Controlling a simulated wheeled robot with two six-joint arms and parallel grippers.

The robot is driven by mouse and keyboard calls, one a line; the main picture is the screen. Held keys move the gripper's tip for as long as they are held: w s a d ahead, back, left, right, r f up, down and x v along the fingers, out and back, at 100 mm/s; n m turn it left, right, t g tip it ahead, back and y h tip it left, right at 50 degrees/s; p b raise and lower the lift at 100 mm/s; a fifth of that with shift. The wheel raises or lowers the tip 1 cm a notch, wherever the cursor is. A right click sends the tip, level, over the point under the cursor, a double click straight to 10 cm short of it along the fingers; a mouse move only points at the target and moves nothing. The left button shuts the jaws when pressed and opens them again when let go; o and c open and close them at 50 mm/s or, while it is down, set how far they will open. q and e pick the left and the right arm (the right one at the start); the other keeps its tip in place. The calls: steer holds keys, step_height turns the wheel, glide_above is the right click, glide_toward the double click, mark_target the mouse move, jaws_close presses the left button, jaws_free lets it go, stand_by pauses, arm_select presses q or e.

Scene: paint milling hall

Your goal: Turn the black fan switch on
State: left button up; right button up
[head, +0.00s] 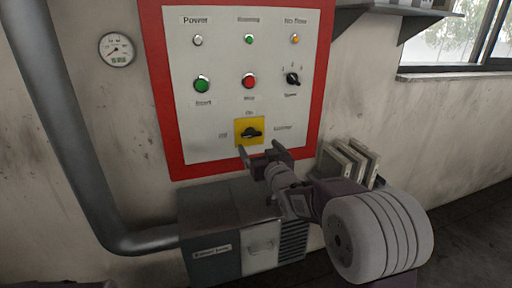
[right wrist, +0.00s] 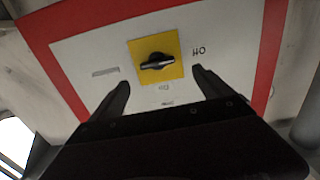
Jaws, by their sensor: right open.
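The black switch (head: 251,132) is a rotary handle on a yellow square plate near the bottom of a white panel with a red border. Its handle lies about level. A label above it reads "On" and one at its left reads "Off". In the right wrist view the switch (right wrist: 158,61) shows upside down, between and beyond the fingertips. My right gripper (head: 259,149) is open and empty, just below and in front of the switch, apparently not touching it. In the right wrist view its fingers (right wrist: 161,79) are spread wider than the yellow plate. My left gripper is out of view.
Above are green (head: 202,84) and red (head: 249,81) buttons, a smaller black selector (head: 292,79) and small lamps. A grey metal box (head: 230,230) stands below the panel. A thick grey pipe (head: 62,140) runs at the left. Pale slabs (head: 345,162) lean at the right.

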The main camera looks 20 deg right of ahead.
mark_target(252, 135)
steer(key=w+p, duration=0.1)
steer(key=w, duration=0.7)
steer(key=shift+r+p, duration=0.1)
steer(key=shift+p, duration=0.25)
steer(key=shift+w+d, duration=0.2)
steer(key=shift+w, duration=0.2)
steer(key=c, duration=1.4)
